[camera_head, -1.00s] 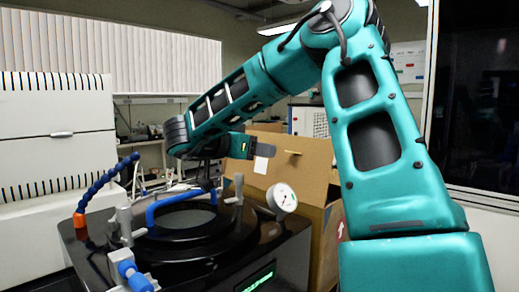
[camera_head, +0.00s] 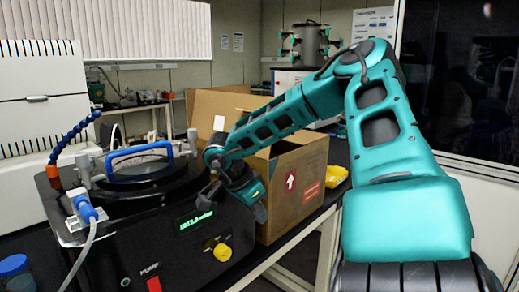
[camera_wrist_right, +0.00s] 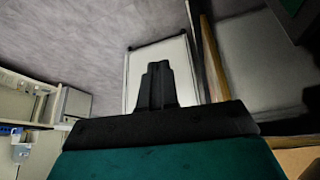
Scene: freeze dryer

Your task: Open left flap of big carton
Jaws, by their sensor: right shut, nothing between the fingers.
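The big carton (camera_head: 310,165) is a brown cardboard box with a red arrow label, standing right of the black freeze dryer. A raised flap (camera_head: 203,106) with a white label stands up at its left and back. My right arm passes in front of the carton and hides part of its opening and flaps. My right gripper (camera_head: 259,208) is low at the carton's near left side, beside the dryer; I cannot tell if it touches the cardboard. In the right wrist view the gripper (camera_wrist_right: 158,72) is shut and empty. My left gripper is not in view.
The black freeze dryer (camera_head: 165,245) with a blue handle (camera_head: 139,153), a yellow knob (camera_head: 222,252) and a lit display is close on the left. A yellow item (camera_head: 336,176) lies right of the carton. A hose and a blue-capped bottle (camera_head: 14,268) are at lower left.

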